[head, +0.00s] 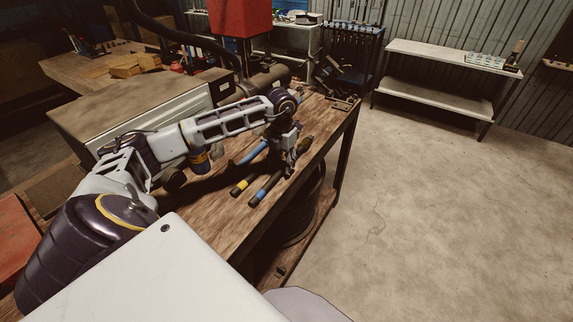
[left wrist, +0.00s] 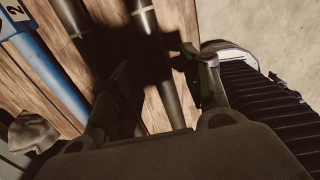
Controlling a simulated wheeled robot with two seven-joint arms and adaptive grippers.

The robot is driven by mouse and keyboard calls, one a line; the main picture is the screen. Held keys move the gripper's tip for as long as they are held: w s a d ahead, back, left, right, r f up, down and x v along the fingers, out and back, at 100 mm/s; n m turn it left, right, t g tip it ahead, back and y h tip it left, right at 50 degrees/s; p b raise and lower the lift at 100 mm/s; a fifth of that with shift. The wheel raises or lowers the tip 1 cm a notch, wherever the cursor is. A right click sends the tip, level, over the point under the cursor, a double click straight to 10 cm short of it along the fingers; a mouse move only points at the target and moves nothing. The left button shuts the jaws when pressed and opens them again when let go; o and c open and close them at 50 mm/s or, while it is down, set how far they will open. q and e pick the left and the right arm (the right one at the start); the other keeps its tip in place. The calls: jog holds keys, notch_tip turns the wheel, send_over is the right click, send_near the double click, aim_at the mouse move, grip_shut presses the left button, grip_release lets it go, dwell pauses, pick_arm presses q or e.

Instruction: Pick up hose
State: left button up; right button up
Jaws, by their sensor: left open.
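Several hoses lie side by side on the wooden workbench (head: 215,203). One dark hose has a blue band (head: 258,195), another has a yellow band (head: 240,186), and a blue one (head: 250,153) lies farther back. My left gripper (head: 286,162) is low over the hoses, pointing down. In the left wrist view my left gripper (left wrist: 163,75) is open, and a dark hose with a pale band (left wrist: 143,22) runs between its fingers. A second dark hose (left wrist: 72,16) and the blue hose (left wrist: 45,65) lie to the left. Shadow hides whether the fingers touch a hose.
A large grey box-like machine (head: 150,105) stands on the bench behind my arm. A black reel (head: 300,215) is under the bench. A white shelf table (head: 445,65) stands at the back right. The concrete floor (head: 430,200) right of the bench is clear.

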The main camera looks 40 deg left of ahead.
pick_arm(q)
jog(key=shift+f, duration=1.1)
jog(key=shift+c, duration=0.3)
grip_shut()
